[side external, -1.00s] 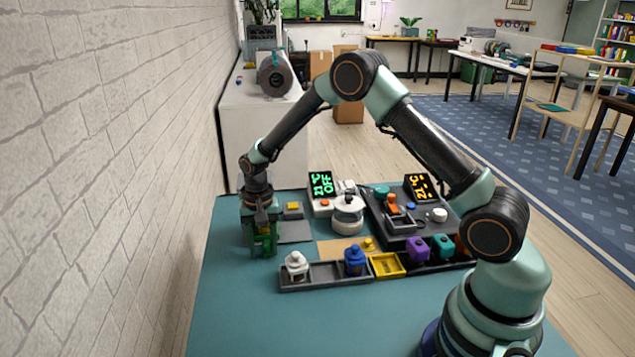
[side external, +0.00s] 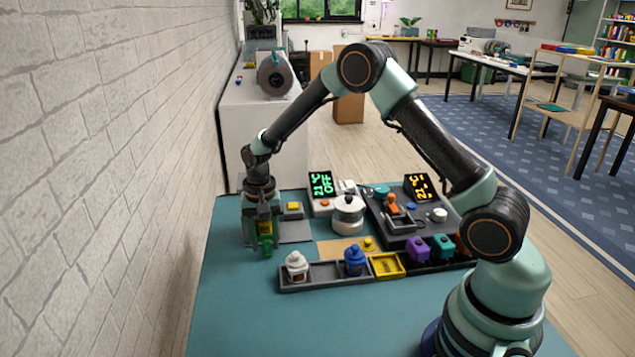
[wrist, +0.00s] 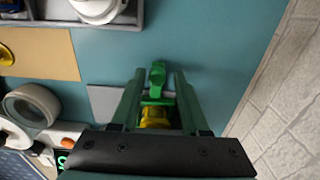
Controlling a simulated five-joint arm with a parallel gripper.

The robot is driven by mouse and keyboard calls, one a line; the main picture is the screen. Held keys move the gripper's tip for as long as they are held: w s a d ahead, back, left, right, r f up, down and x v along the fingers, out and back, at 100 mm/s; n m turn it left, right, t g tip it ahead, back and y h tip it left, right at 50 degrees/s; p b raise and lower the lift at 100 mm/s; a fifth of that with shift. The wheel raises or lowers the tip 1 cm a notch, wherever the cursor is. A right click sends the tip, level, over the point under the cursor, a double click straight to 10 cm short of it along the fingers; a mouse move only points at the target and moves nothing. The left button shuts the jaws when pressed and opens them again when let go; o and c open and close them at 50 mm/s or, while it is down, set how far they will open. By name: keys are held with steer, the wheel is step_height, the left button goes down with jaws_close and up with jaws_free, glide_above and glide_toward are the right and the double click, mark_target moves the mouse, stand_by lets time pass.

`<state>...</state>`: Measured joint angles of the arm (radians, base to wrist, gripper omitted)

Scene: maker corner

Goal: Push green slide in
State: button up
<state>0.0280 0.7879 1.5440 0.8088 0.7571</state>
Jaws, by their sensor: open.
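The green slide (wrist: 157,75) shows in the wrist view between the two fingers of my gripper (wrist: 160,78). Its green head reaches slightly past the fingertips, and a yellow part (wrist: 155,117) sits behind it. My gripper is open, with a finger on each side of the slide. I cannot tell whether either finger touches it. In the side external view the green slide (side external: 266,238) shows low at my gripper (side external: 258,245), near the left edge of the teal table. The gripper's body hides part of the slide's mount.
A dark tray (side external: 325,272) with bottles and a yellow bin stands in front. A round white pot (side external: 347,214) and a dark control panel (side external: 400,238) stand to the right. A brick wall (side external: 110,170) is on the left. The front of the table is clear.

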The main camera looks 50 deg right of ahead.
steer(key=shift+r, duration=2.6)
steer(key=shift+s+r, duration=0.1)
steer(key=shift+r, duration=0.35)
steer(key=s+a+r+n+t, duration=0.1)
steer(key=s+r+n+t, duration=0.4)
steer(key=s+r+n, duration=0.4)
steer(key=shift+s+a+r+t, duration=0.15)
steer(key=shift+s+r+t, duration=0.15)
steer(key=shift+s+r, duration=4.05)
steer(key=shift+s+f, duration=0.55)
